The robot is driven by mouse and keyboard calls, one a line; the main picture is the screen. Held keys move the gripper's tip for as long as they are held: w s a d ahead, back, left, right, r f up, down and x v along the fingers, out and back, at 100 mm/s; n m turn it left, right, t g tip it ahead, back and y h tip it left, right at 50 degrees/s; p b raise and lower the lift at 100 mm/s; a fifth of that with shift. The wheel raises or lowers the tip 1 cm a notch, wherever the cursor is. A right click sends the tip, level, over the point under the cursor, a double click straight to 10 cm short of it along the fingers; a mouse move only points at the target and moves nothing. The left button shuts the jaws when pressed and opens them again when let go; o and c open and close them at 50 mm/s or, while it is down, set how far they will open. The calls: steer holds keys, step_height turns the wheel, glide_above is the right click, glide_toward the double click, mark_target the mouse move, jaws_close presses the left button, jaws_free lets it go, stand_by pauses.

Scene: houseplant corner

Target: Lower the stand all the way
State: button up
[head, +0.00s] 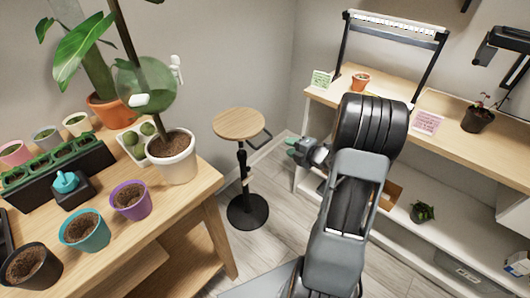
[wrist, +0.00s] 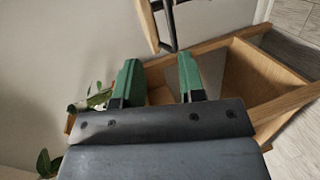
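The stand (head: 239,124) has a round wooden top on a black column with a round black base (head: 248,211) on the floor. A dark lever (head: 262,142) sticks out to the right under the top. The top is about level with the table beside it. My gripper (head: 291,147) is to the right of the stand, its green fingertips pointing towards it, apart from the lever. In the wrist view the fingers (wrist: 159,75) are spread with nothing held between them. A dark bar, seemingly the lever (wrist: 170,25), and a wooden edge show beyond them at the top.
A wooden table (head: 187,210) with several pots, a seed tray and a large plant in a white pot (head: 173,160) stands left of the stand. A shelf unit (head: 400,115) with a lamp frame stands at the right. Some grey floor (head: 290,215) is clear between them.

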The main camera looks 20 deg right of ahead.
mark_target(265, 142)
steer(key=shift+n+y, duration=0.8)
steer(key=shift+y, duration=0.1)
steer(key=x, duration=0.4)
steer(key=f+b+x, duration=0.1)
steer(key=x, duration=0.3)
steer(key=f+b+x, duration=0.1)
steer(key=x, duration=0.4)
steer(key=shift+s+a+f, duration=0.15)
steer(key=shift+s+a, duration=0.05)
steer(key=shift+s, duration=0.05)
jaws_close()
